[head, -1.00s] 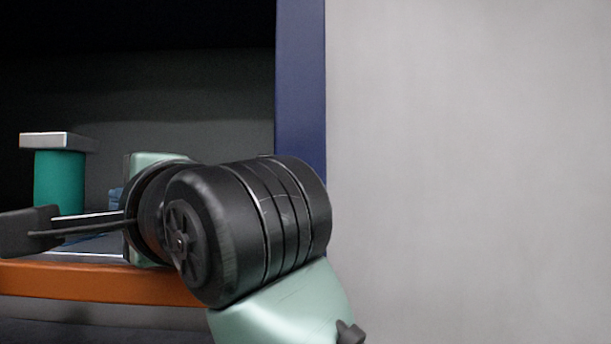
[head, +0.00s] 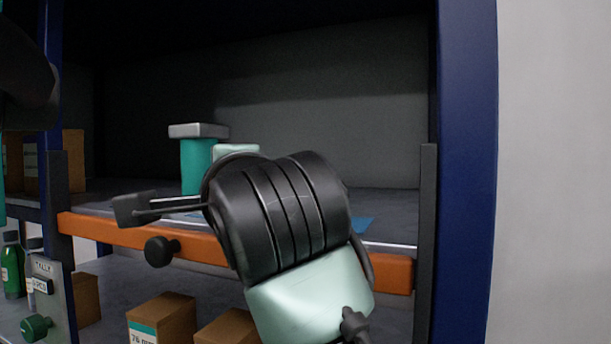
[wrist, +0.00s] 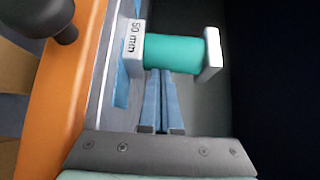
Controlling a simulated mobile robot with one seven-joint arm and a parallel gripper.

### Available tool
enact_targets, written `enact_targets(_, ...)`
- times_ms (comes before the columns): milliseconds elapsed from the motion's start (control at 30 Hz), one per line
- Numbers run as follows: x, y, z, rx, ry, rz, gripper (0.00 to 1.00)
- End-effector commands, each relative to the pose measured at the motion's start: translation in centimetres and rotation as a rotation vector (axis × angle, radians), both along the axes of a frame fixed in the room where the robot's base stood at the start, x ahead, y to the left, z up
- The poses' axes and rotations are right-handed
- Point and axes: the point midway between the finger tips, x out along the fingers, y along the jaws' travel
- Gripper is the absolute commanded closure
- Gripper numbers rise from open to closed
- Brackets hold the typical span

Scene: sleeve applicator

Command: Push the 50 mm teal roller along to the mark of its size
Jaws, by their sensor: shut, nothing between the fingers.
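The teal roller (head: 196,165) stands upright on the shelf in the head view, with a pale grey square plate on top. In the wrist view the teal roller (wrist: 175,50) has a pale plate at each end, and one plate reads "50 mm". My gripper (wrist: 158,74) is shut and empty, its blue fingers side by side with their tips at the roller's side. I cannot tell whether they touch it. In the head view my arm hides the fingers. A blue patch (head: 362,225) lies on the shelf right of my wrist; any size lettering on it is unreadable.
The shelf has an orange front beam (head: 100,228) with a black knob (head: 160,251) before it. A dark blue post (head: 466,150) stands at the right. Cardboard boxes (head: 160,320) sit on the shelf below. The shelf surface right of my wrist looks clear.

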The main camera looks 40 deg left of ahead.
Motion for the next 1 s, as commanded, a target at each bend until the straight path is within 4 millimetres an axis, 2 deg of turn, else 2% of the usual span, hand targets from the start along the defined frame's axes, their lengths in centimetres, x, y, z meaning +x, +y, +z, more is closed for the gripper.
enact_targets(33,-0.5,1.5,0.1,-0.001,0.003,0.01,1.0)
enact_targets(200,-1.4,5.2,0.1,-0.002,0.005,0.009,1.0)
enact_targets(433,-2.4,9.2,0.1,-0.001,0.004,0.006,1.0)
enact_targets(600,-2.5,10.2,0.0,-0.003,0.002,0.001,1.0)
enact_targets(1000,-2.4,10.2,0.0,-0.002,0.001,0.0,1.0)
